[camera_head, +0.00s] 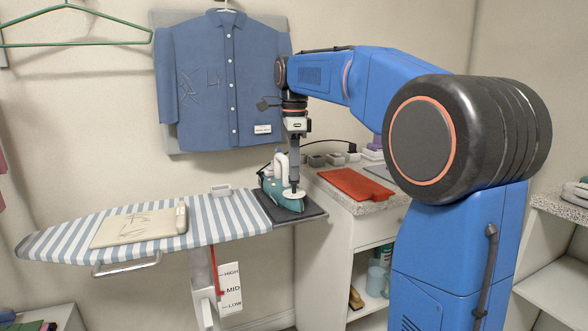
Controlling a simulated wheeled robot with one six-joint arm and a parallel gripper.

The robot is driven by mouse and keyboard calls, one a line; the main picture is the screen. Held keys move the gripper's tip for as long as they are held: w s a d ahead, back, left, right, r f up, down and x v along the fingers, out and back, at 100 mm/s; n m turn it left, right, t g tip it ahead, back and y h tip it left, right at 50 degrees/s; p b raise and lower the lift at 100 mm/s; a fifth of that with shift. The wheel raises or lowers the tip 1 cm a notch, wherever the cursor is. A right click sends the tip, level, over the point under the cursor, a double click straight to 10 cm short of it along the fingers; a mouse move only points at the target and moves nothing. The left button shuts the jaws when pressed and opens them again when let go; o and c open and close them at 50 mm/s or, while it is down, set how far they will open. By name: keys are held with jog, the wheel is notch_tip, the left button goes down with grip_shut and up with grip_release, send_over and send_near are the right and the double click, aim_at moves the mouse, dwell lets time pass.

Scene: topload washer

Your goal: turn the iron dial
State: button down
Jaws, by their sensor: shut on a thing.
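A teal and white iron (283,194) rests on the dark pad at the right end of the striped ironing board. Its pale round dial (294,193) sits on top of the iron, facing up. My gripper (294,186) points straight down from my blue arm, with its tip on the dial. It is shut on the dial. The fingers are small and dark here, and the dial's markings are too small to read.
A counter (360,207) with a red folded cloth (355,183) stands to the right. A blue shirt (228,90) hangs behind.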

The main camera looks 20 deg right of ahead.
jog(key=c, duration=1.9)
grip_release()
jog(key=shift+o, duration=0.2)
jog(key=shift+r, duration=0.1)
notch_tip(320, 180, up, 17)
jog(key=shift+s, duration=0.1)
jog(key=s+a+f+n+t, duration=0.2)
jog(key=s+f+n, duration=0.8)
jog(key=s+f, duration=0.6)
jog(key=s+a+f+n+t, duration=0.2)
jog(key=s+f+n, duration=0.9)
jog(key=s+f, duration=0.5)
notch_tip(320, 180, down, 8)
jog(key=shift+a+r+t, duration=0.15)
jog(key=shift+r+t, duration=0.05)
jog(key=shift+t, duration=0.2)
